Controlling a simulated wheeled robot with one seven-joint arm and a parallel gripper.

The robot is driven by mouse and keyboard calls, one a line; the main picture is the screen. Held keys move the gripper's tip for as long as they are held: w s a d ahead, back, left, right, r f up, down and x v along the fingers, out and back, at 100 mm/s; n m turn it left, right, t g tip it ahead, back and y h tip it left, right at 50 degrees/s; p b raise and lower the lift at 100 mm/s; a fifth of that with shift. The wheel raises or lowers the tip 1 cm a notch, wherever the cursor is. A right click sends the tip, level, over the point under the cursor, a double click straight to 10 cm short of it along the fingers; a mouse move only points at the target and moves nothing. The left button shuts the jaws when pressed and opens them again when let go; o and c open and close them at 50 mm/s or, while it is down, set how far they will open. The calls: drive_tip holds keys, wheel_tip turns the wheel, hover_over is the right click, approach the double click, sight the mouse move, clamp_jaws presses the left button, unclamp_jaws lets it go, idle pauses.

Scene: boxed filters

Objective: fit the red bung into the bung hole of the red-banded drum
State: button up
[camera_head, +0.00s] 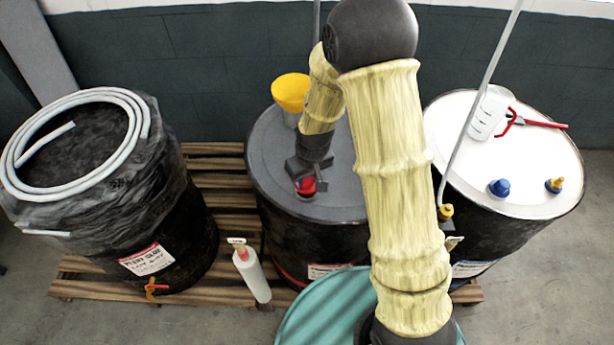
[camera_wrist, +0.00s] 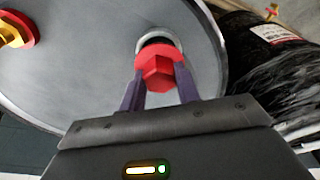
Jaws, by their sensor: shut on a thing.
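The red bung (camera_head: 306,186) is held in my gripper (camera_head: 306,172) over the grey lid of the middle drum (camera_head: 265,150). A red band shows low on this drum's dark side. In the wrist view the bung (camera_wrist: 160,70) sits between the two fingers of my gripper (camera_wrist: 160,85). The bung hole (camera_wrist: 157,43), a dark opening with a pale rim, shows just beyond the bung, which covers its near part. The bung looks offset from the hole's centre; I cannot tell how high above the lid it is.
A yellow funnel (camera_head: 290,92) stands on the same lid. On the left is a black wrapped drum (camera_head: 150,190) with a coiled hose (camera_head: 75,102). On the right, a white-topped drum (camera_head: 460,120) carries a jug (camera_head: 490,112), a red-handled tool (camera_head: 530,121) and blue (camera_head: 499,187) and yellow-blue fittings (camera_head: 554,184).

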sight(312, 191)
drive_tip(key=shift+f+b, duration=1.05)
drive_tip(key=shift+f, duration=0.3)
drive_tip(key=o, duration=1.1)
drive_tip(key=shift+c, duration=0.2)
drive_tip(key=shift+r, duration=0.1)
wheel_tip(312, 191, up, 17)
drive_tip(key=s+d+b, duration=0.1)
drive_tip(key=s+b, duration=0.1)
drive_tip(key=b, duration=0.1)
drive_tip(key=shift+s, duration=0.15)
drive_tip(key=shift+d, duration=0.15)
drive_tip(key=s+d+f+m+t, duration=0.1)
drive_tip(key=s+d+f+m, duration=0.4)
drive_tip(key=s+d, duration=0.5)
drive_tip(key=shift+d+f+m+h, duration=0.3)
drive_tip(key=shift+d+f+h, duration=0.1)
drive_tip(key=shift+d, duration=0.65)
